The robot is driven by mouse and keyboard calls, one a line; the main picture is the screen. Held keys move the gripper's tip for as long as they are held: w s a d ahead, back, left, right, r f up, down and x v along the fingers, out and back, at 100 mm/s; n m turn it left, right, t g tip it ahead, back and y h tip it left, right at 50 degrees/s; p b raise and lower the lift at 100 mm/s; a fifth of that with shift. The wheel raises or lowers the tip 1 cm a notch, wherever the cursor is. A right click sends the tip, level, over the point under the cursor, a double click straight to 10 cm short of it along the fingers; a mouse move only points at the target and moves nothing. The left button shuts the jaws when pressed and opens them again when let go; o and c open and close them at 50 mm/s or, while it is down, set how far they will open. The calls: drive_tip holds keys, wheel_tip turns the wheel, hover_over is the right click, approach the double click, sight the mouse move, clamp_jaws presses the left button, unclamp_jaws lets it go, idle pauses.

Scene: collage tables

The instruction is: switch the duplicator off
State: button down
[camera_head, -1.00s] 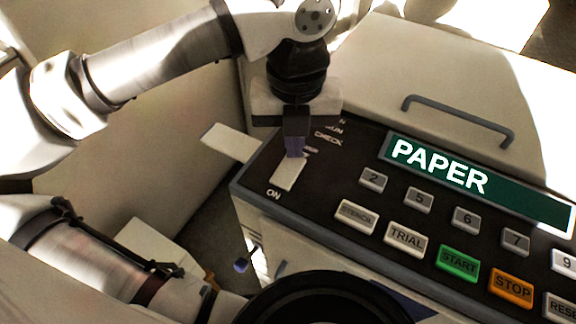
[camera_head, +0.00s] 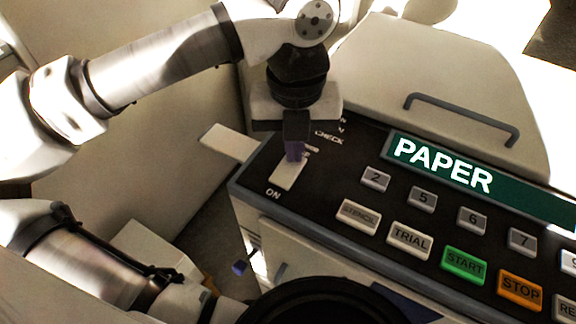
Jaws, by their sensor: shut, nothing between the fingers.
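The duplicator (camera_head: 325,240) has a dark sloped control panel and a cream body. Its power switch (camera_head: 286,176) is a pale rocker at the panel's left end, with "ON" printed below its near end. My gripper (camera_head: 295,155) is shut and empty, pointing down over the far end of the switch. The fingertips hide that far end and any label just beyond it. I cannot tell whether they touch the switch. A green display (camera_head: 485,180) reads "PAPER".
Several keys sit right of the switch, among them the green START key (camera_head: 464,265) and orange STOP key (camera_head: 520,290). A grey handle (camera_head: 460,118) rises from the cream lid (camera_head: 430,65) behind. A pale tab (camera_head: 229,142) sticks out left of the panel.

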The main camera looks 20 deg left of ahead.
drive_tip(key=shift+f, duration=0.2)
drive_tip(key=shift+r, duration=0.2)
drive_tip(key=shift+r+p, duration=1.9)
drive_tip(key=shift+r, duration=1.5)
